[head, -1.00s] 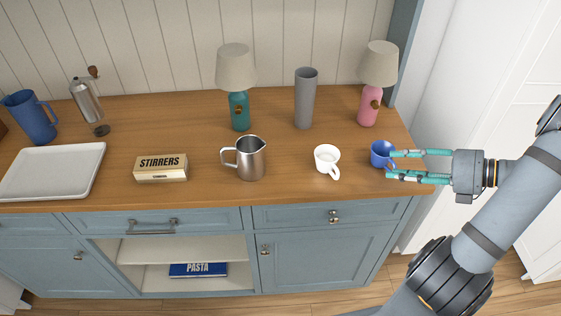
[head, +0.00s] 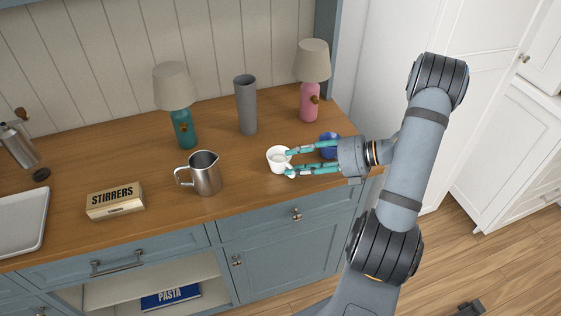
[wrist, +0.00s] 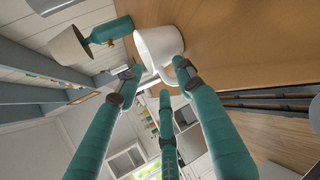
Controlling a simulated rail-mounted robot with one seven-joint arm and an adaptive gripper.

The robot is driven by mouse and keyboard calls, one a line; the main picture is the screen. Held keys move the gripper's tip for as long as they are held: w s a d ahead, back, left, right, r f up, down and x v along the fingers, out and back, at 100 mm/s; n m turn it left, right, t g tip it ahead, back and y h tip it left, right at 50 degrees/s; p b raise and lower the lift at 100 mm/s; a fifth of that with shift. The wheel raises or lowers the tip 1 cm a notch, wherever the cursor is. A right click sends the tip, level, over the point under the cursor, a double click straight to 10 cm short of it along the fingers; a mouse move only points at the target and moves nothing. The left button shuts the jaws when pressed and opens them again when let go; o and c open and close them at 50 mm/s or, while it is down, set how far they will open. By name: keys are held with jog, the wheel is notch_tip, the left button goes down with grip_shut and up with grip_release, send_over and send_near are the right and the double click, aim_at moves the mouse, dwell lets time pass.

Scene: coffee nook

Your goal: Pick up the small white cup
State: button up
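The small white cup (head: 276,157) stands upright on the wooden counter, left of my gripper (head: 291,162). Its handle points toward the counter's front, by the lower fingertip. My gripper's teal fingers are spread apart, with their tips at the cup's right side. In the wrist view the white cup (wrist: 157,46) is just beyond the fingertips of my gripper (wrist: 157,80), and the right finger overlaps its handle. I cannot tell whether any finger touches the cup.
A blue cup (head: 327,145) is behind my fingers, partly hidden. A steel pitcher (head: 206,174) stands left of the white cup. A grey vase (head: 246,105), a teal lamp (head: 183,130) and a pink lamp (head: 310,103) stand behind. A stirrers box (head: 115,200) lies further left.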

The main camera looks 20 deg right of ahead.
jog(key=shift+w+a+f, duration=0.1)
jog(key=shift+w+a, duration=0.05)
jog(key=shift+a, duration=0.05)
jog(key=shift+c, duration=0.7)
jog(key=c, duration=0.7)
grip_shut()
